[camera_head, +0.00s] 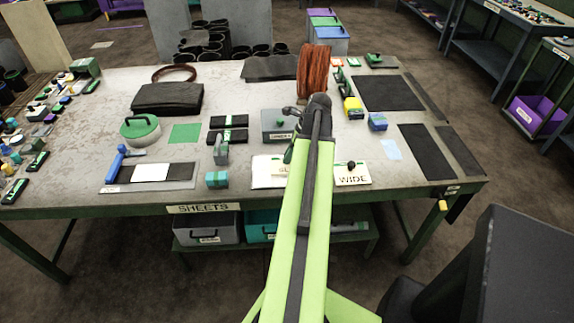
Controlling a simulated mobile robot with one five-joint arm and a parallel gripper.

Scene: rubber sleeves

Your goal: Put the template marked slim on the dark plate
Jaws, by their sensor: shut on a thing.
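A white template (264,172) lies near the table's front edge, partly behind my arm. Only part of its lettering shows, and I cannot read the full word. A second white template (352,178), marked WIDE and with a dark knob, lies just right of my arm. My gripper (288,152) is mostly hidden behind my lime arm, low over the partly hidden template. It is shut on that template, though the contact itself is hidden. Flat dark plates or sheets lie at the right, one at the back (390,93) and one nearer (426,152). I cannot tell which is the dark plate.
A teal block (217,179) and a grey clamp-like tool (221,150) stand left of the template. A grey box (278,124) and a rust-coloured roll (312,73) stand behind it. A blue block (377,121) stands at right.

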